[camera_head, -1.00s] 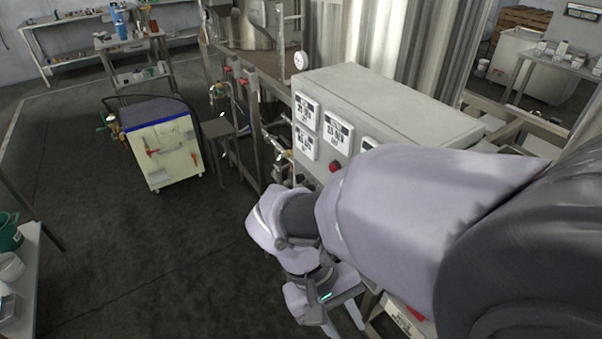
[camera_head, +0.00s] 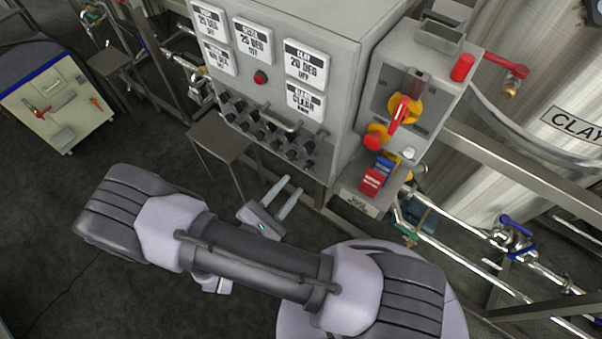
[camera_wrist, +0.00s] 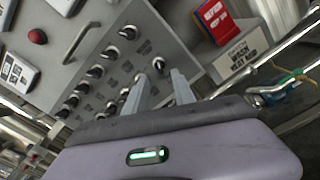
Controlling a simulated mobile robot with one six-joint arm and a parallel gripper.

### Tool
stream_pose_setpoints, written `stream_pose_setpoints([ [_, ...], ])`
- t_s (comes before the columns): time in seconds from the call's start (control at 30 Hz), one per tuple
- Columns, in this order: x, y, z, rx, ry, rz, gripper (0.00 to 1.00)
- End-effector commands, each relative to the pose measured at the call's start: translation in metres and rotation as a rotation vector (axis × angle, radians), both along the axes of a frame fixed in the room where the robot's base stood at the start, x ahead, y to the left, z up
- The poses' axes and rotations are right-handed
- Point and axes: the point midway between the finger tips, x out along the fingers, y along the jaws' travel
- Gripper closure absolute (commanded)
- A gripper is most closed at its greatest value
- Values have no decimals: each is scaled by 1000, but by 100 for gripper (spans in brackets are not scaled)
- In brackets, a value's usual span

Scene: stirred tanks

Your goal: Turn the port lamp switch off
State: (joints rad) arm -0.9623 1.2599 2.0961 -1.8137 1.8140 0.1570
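A grey control panel (camera_head: 330,110) carries rows of black rotary knobs (camera_head: 262,128) on its lower front. They also show in the wrist view (camera_wrist: 95,72), with pale marks on their faces. The labels under them are too small to read, so I cannot tell which is the port lamp switch.
White display plates (camera_head: 306,65) and a red button (camera_head: 260,77) are above the knobs, with a bar handle (camera_head: 280,118) among them. To the right is a grey box with a red-and-yellow switch (camera_head: 403,110). A small stand (camera_head: 220,138) is left; pipes (camera_head: 470,250) run at right.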

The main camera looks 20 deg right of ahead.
Motion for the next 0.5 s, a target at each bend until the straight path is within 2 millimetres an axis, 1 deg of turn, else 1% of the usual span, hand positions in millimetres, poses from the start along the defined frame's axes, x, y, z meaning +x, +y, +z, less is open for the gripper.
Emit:
stream_pose_setpoints([
  [0.03, 7, -12, -2, 0, 0, -7, 69],
  [0.1, 16, -24, -1, -1, 0, -6, 69],
  [0.2, 26, -37, -1, 0, 0, -4, 69],
  [0.33, 33, -46, 0, 0, 0, -2, 69],
  [0.5, 34, -48, 1, 0, -1, -1, 69],
])
